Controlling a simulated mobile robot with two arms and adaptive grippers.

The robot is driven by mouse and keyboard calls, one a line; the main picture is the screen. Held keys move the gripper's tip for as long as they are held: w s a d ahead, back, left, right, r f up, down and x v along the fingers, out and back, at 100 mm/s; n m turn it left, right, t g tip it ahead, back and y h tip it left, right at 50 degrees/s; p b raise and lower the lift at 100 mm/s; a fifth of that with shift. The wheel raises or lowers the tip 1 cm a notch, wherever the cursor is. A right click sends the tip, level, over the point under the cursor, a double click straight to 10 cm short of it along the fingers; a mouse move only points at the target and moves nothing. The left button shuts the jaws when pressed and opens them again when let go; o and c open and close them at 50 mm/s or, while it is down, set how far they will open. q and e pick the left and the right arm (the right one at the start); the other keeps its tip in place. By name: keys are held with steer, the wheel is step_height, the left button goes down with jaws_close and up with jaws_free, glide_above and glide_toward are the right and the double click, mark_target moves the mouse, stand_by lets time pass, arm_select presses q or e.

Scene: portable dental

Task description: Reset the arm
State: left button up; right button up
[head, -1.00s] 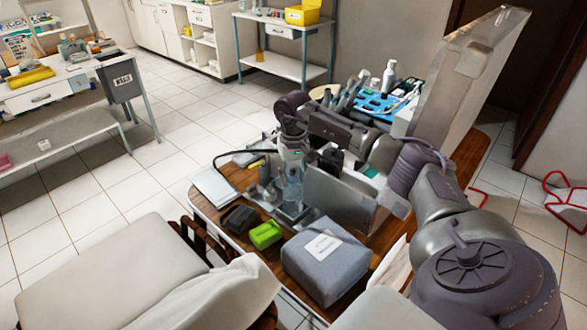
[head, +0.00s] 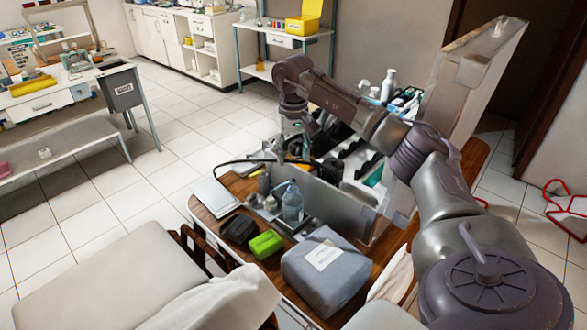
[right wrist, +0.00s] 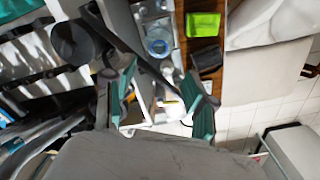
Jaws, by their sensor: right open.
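My right arm reaches from the lower right across the wooden table (head: 208,197). Its wrist hangs down over the back edge of the open grey case (head: 335,205), and the gripper itself is small and partly hidden in the head view. In the right wrist view my right gripper (right wrist: 162,100) is open, with two teal-padded fingers apart and nothing held between them. Below it are a white surface and the case's contents. A clear bottle (head: 292,203) stands upright in the case's front part; its round top shows in the wrist view (right wrist: 158,46). My left gripper is not in view.
A green box (head: 265,244), a black box (head: 238,228) and a grey pouch (head: 325,270) lie on the table's front. A tall panel (head: 468,110) stands at the right. A padded chair (head: 130,280) is at the front left. Tiled floor is free behind.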

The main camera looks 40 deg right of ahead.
steer(key=shift+r, duration=0.7)
